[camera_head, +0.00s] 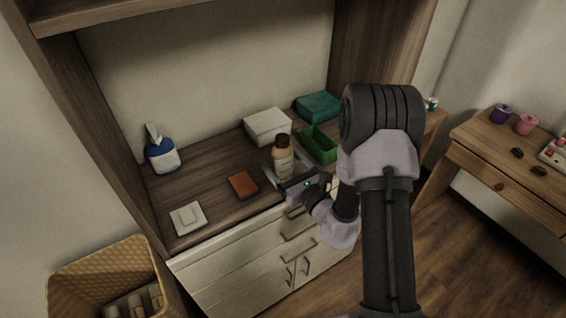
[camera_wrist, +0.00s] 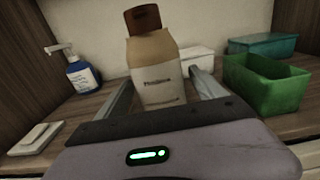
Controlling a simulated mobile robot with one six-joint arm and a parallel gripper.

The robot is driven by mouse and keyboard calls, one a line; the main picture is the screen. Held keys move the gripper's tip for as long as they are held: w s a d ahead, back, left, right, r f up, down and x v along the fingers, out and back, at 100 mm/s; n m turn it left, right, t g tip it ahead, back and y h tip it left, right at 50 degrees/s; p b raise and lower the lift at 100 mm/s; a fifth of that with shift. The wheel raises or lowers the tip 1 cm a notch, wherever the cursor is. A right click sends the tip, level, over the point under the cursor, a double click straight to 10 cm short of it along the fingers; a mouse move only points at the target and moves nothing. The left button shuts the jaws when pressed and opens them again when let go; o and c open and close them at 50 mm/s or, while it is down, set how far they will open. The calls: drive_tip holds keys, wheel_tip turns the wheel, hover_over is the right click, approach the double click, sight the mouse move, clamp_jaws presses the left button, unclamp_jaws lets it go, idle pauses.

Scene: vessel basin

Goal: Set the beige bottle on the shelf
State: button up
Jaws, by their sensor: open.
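The beige bottle (camera_head: 283,161) with a brown cap stands upright on the wooden shelf surface (camera_head: 214,172) of the cabinet, near its front edge. In the wrist view the bottle (camera_wrist: 158,72) rises between the two fingers. My gripper (camera_wrist: 165,88) is open, with one finger on each side of the bottle. I cannot tell whether either finger touches it. In the head view my gripper (camera_head: 282,172) reaches in from the front right at the bottle's lower part. The bottle's base is hidden by my gripper in the wrist view.
Behind the bottle are a white box (camera_head: 267,125) and a teal box (camera_head: 318,105); a green open bin (camera_head: 320,146) is close on the right.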

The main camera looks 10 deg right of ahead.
drive_tip(key=shift+r, duration=0.15)
drive_tip(key=shift+s+d, duration=0.15)
drive_tip(key=shift+s, duration=0.15)
drive_tip(key=p+v, duration=0.1)
drive_tip(key=v, duration=1)
drive_tip(key=s+a+r+n+g+y, duration=0.4)
drive_tip(key=a+r+n+g+y, duration=0.2)
drive_tip(key=a+r+n+y, duration=0.5)
drive_tip(key=s+a+r+n+g+h, duration=0.1)
drive_tip(key=s+a+n+g+h, duration=0.1)
drive_tip(key=s+a+n+g, duration=0.4)
drive_tip(key=s+a+r+n+g+h, duration=0.1)
drive_tip(key=s+a+n+g, duration=0.3)
drive_tip(key=s, duration=0.4)
drive_tip(key=s+d+f+n+h, duration=0.1)
drive_tip(key=s+d+n+h, duration=0.35)
drive_tip(key=d+h, duration=0.3)
drive_tip(key=w+d+r+n+t+h, duration=0.2)
drive_tip(key=w+d+r+t+h, duration=0.1)
drive_tip(key=d+r+t+h, duration=0.1)
drive_tip(key=shift+d+r+t, duration=0.25)
drive_tip(key=shift+d+t, duration=0.05)
drive_tip(key=shift+d, duration=0.3)
